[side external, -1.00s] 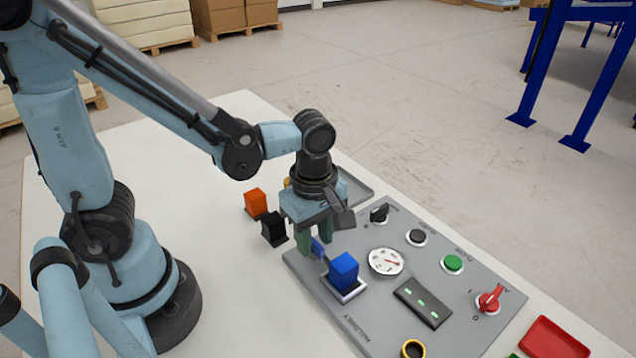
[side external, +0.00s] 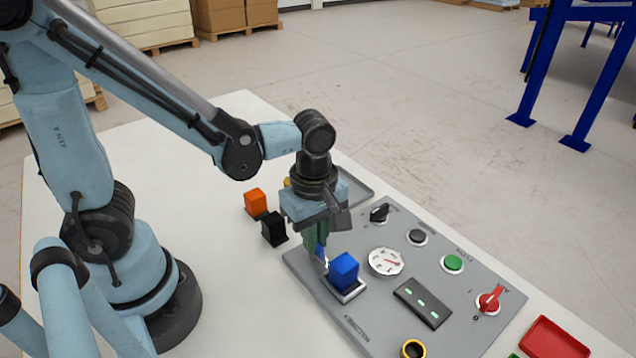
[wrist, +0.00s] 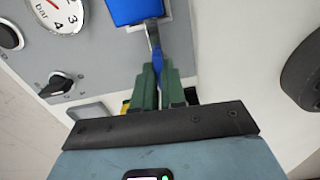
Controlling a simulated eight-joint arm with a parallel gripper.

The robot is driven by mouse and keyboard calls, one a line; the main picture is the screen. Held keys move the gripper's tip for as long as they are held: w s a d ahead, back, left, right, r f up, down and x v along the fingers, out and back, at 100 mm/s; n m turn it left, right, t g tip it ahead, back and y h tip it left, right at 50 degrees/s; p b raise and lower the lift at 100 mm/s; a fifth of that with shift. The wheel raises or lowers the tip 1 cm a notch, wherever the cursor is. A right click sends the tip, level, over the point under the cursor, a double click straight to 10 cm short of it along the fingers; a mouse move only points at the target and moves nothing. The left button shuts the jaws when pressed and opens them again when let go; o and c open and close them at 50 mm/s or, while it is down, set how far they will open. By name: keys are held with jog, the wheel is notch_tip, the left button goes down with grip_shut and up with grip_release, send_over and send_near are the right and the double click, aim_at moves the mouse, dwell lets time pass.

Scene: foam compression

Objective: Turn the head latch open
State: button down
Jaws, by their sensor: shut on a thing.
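A blue lever (side external: 321,254), which I take to be the head latch, stands at the near left end of the grey control panel (side external: 375,322), beside a blue block (side external: 343,269) in a metal seat. My gripper (side external: 317,247) points down over it, its green fingers shut on the lever. In the wrist view, the fingers (wrist: 159,80) close on the blue lever (wrist: 156,52), whose metal end reaches to the blue block (wrist: 135,11). The fingers hide part of the lever.
An orange block (side external: 255,202) and a black block (side external: 274,229) stand on the white table left of my gripper. The panel carries a black knob (side external: 379,212), a gauge (side external: 386,262), a green button (side external: 453,263) and a red switch (side external: 489,299). A red tray (side external: 553,338) lies at lower right.

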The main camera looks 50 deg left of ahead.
jog(key=m, duration=0.3)
jog(key=shift+m, duration=0.4)
jog(key=m, duration=0.4)
jog(key=shift+m, duration=0.3)
jog(key=m, duration=0.4)
jog(key=shift+m, duration=2.4)
jog(key=c, duration=1.2)
grip_release()
notch_tip(320, 180, up, 12)
